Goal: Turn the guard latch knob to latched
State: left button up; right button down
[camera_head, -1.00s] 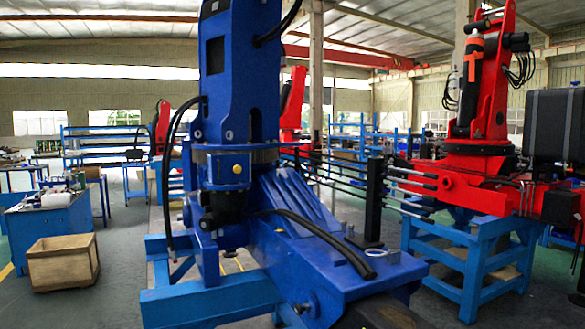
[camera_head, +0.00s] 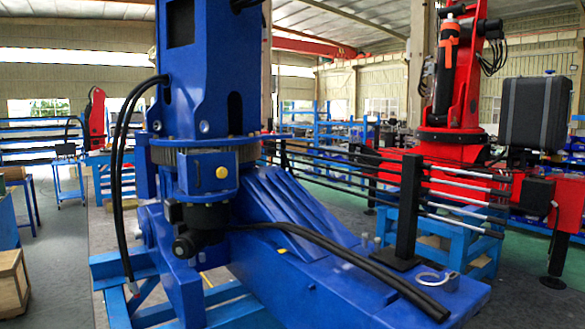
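A guard of several horizontal grey bars (camera_head: 465,190) runs between a black upright post (camera_head: 410,205) and a dark box (camera_head: 538,194) on a red-and-black post at the right. I cannot make out a latch knob on the guard or tell its setting. Neither of my grippers is in view.
The blue crane (camera_head: 210,70) and its stand fill the middle and block the way ahead. A red crane (camera_head: 455,90) on a blue stand is behind the guard. A wooden crate (camera_head: 12,285) is at the left edge. Grey floor (camera_head: 60,270) is clear at left.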

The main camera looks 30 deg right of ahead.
aim_at(221, 173)
jog(key=i+l+z, duration=0.15)
jog(key=i+z, duration=0.65)
jog(key=i, duration=0.1)
